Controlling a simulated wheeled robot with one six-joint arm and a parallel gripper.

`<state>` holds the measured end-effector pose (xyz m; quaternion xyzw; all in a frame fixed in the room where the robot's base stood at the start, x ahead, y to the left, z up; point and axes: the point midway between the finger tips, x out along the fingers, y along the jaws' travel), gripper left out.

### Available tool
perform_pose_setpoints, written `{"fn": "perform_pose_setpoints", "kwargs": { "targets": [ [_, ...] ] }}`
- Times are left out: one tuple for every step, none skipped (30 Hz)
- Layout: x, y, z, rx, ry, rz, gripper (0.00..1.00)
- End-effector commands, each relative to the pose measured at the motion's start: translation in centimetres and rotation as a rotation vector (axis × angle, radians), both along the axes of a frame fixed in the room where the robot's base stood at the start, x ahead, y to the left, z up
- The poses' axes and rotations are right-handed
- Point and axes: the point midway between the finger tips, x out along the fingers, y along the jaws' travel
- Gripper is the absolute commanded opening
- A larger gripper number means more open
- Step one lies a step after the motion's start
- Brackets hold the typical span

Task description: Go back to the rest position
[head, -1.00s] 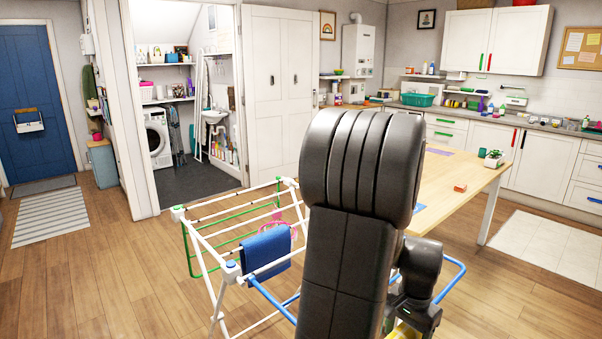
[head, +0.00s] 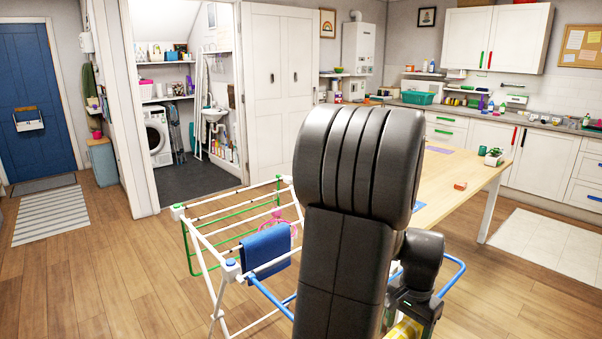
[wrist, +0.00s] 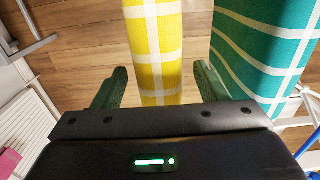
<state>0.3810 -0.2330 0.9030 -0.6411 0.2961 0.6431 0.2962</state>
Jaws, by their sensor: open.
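My gripper (wrist: 160,88) is open, with its two green fingers apart in the wrist view. A yellow cloth with white checks (wrist: 158,45) shows between the fingers, with gaps on both sides, so neither finger visibly touches it. A teal cloth with white checks (wrist: 262,45) hangs to the right of the right finger. In the head view, my arm hides much of the drying rack (head: 205,255) and the fingers cannot be made out. A bit of the yellow cloth (head: 405,329) shows at the bottom edge below my wrist.
A blue cloth (head: 266,252) hangs on the rack's left part, near a pink item (head: 277,226). A wooden table (head: 455,183) stands behind my arm, with a small orange block (head: 460,186) and a potted plant (head: 494,157).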

Motion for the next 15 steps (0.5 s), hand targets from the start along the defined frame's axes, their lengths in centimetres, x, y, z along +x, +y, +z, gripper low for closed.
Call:
{"fn": "perform_pose_setpoints", "kwargs": {
  "targets": [
    [0.1,-0.1,1.5,-0.003,-0.007,0.000,0.67],
    [0.1,-0.1,2.1,-0.003,-0.007,0.000,0.67],
    [0.1,0.0,2.9,-0.003,-0.005,0.000,0.67],
    [0.1,0.0,3.5,-0.003,-0.006,0.000,0.67],
    [0.1,0.0,4.1,-0.003,-0.006,0.000,0.67],
    [0.1,0.0,4.9,-0.003,-0.005,0.000,0.67],
    [0.1,0.0,5.5,-0.003,-0.006,0.000,0.67],
    [0.1,0.0,6.1,-0.003,-0.005,0.000,0.67],
    [0.1,0.0,6.9,-0.003,-0.005,0.000,0.67],
    [0.1,0.0,7.5,-0.003,-0.005,0.000,0.67],
    [0.1,0.0,8.1,-0.003,-0.006,0.000,0.67],
    [0.1,0.0,8.9,-0.003,-0.006,0.000,0.67],
    [0.1,0.0,9.5,-0.003,-0.005,0.000,0.67],
    [0.1,0.0,10.1,-0.003,-0.005,0.000,0.67],
    [0.1,0.0,10.9,-0.003,-0.005,0.000,0.67]
  ]
}}
